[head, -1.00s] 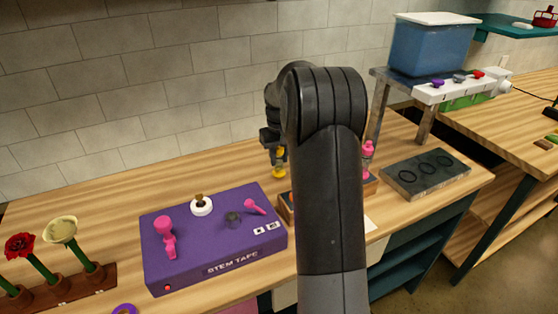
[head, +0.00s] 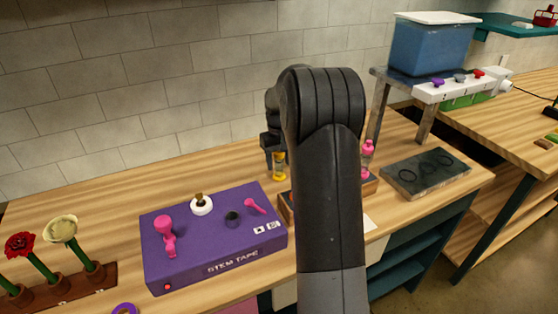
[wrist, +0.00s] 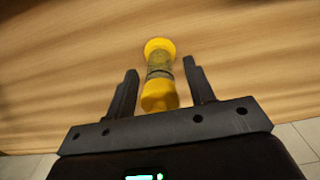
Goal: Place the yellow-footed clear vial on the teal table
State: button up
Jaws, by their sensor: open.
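The clear vial with yellow ends (head: 279,166) stands on the wooden counter behind the purple box. In the wrist view the vial (wrist: 159,66) shows a yellow cap near me and a yellow foot farther off, with a clear middle. My gripper (wrist: 160,70) is open, with one finger on each side of the vial and visible gaps between. In the head view my gripper (head: 273,160) is partly hidden by my arm. A teal tabletop (head: 515,27) shows at the far upper right.
The purple stem tape box (head: 215,240) stands in front of the vial. A wooden tray (head: 285,207) with a pink bottle (head: 367,160) is partly behind my arm. A blue tank (head: 432,47) and dark slab (head: 425,172) are at right. A red item (head: 545,17) sits on the teal top.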

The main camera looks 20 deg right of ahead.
notch_tip(320, 180, up, 11)
jog(key=shift+r, duration=0.1)
jog(key=shift+s+a+r, duration=0.1)
jog(key=shift+a+r, duration=0.1)
jog(key=shift+r, duration=0.5)
jog(key=s+a+r+t, duration=0.2)
jog(key=s+a+r, duration=0.3)
jog(key=s, duration=0.4)
jog(key=s+a+r+t, duration=0.1)
jog(key=s+a+r, duration=0.2)
jog(key=s+a, duration=0.45)
jog(key=s+a+f+t, duration=0.1)
jog(key=s+a+f, duration=0.1)
jog(key=s, duration=0.6)
jog(key=s+a+f+t, duration=0.1)
jog(key=s+a+f, duration=0.2)
jog(key=s, duration=0.6)
jog(key=shift+s+f+t, duration=0.15)
jog(key=shift+f+t, duration=0.15)
jog(key=shift+f, duration=0.3)
jog(key=shift+o, duration=0.5)
